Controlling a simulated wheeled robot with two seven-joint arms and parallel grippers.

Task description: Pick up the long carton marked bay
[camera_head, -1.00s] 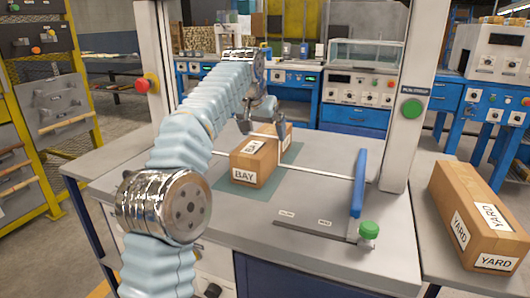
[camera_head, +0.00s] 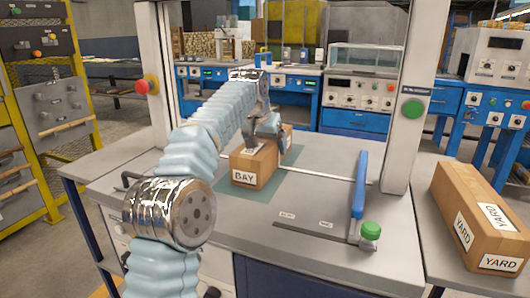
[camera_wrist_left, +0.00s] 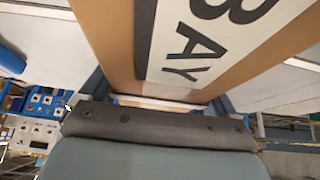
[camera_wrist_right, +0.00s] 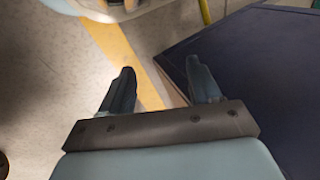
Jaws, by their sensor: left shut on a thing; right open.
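The long carton marked BAY (camera_head: 254,169) lies on a green mat (camera_head: 232,196) on the grey table, its BAY end facing me. My left gripper (camera_head: 265,138) has come down over the carton from above and is shut on it. In the left wrist view the carton's top and its BAY label (camera_wrist_left: 200,45) fill the space in front of the palm, between the fingers (camera_wrist_left: 160,103). My right gripper (camera_wrist_right: 160,88) is open and empty, above the floor beside a dark blue cabinet side. It is out of the head view.
A long carton marked YARD (camera_head: 480,218) lies on the right side table. A blue lever (camera_head: 358,185) and a green button (camera_head: 370,231) stand right of the mat. White frame posts (camera_head: 408,105) rise on both sides of the table. A slotted strip (camera_head: 310,230) lies in front.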

